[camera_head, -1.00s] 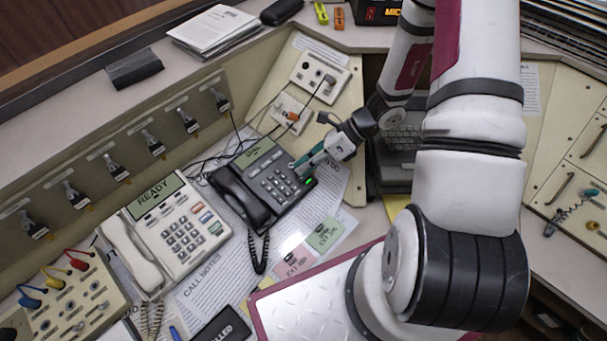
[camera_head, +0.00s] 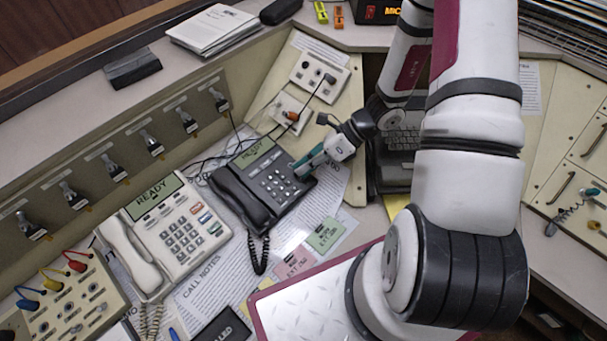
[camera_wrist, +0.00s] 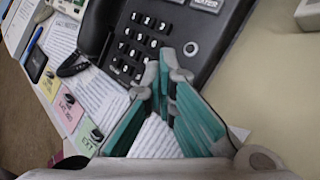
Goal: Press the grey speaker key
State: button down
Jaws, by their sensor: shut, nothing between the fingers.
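My gripper (camera_head: 298,170) is shut and empty at the phone's right side. In the wrist view its fingertips (camera_wrist: 171,72) are just below the round key; contact cannot be told.
A white phone (camera_head: 185,228), also showing READY, stands to the left. Cables and a jack plate (camera_head: 291,115) lie behind the dark phone. Paper notes (camera_head: 325,235) lie in front of it.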

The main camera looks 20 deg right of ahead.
jog(key=shift+r, duration=0.15)
jog(key=shift+s+r+p, duration=0.1)
jog(key=shift+r+p, duration=0.4)
jog(key=shift+r, duration=0.1)
jog(key=shift+s+d+r+p, duration=0.1)
jog(key=shift+s+r+p, duration=0.1)
jog(key=shift+r+p, duration=0.8)
jog(key=shift+s+d+r+p, duration=0.15)
jog(key=shift+r+p, duration=0.3)
jog(key=shift+r, duration=1.05)
